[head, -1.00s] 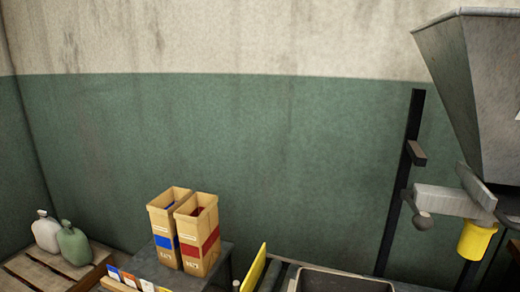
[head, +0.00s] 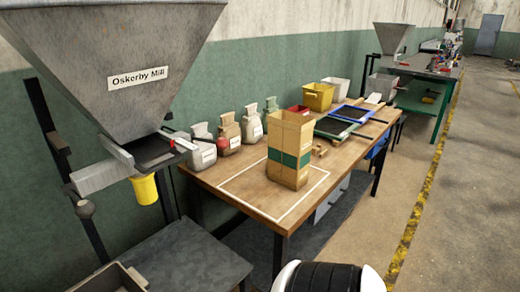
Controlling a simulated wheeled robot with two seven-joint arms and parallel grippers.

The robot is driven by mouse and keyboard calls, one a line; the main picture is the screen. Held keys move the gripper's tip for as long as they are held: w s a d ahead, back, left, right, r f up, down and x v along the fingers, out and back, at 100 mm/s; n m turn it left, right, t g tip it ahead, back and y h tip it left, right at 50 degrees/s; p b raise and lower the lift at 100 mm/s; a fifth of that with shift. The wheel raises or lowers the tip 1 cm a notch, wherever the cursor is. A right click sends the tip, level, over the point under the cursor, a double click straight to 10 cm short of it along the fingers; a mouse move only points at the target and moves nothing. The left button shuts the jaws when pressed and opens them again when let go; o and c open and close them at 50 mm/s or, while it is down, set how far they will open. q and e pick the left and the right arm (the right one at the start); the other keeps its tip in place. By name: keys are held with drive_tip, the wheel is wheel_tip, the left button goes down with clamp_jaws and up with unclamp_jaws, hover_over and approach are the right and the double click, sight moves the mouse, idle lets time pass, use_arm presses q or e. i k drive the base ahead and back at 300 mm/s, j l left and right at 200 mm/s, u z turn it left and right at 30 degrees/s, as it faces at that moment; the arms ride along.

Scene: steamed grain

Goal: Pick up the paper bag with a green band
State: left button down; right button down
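The paper bag with a green band (head: 290,148) stands upright on the wooden table (head: 262,193), inside or at the far edge of a white outlined rectangle. It is tall, brown and open at the top, and the green band runs around its lower half. Nothing touches it. Neither of my grippers shows in the head view.
Several tied sacks (head: 251,124) stand along the table's wall side. A yellow bin (head: 318,96), a white bin (head: 337,88) and blue-edged trays (head: 352,112) lie beyond the bag. A large mill hopper (head: 120,60) is at left. The floor (head: 470,200) at right is clear.

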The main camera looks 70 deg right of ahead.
sight(290, 134)
drive_tip(key=z, duration=2.45)
drive_tip(key=u, duration=0.2)
drive_tip(key=i+l+u, duration=0.25)
drive_tip(key=l+u, duration=0.3)
drive_tip(key=i+l+u, duration=0.1)
drive_tip(key=l+u, duration=0.15)
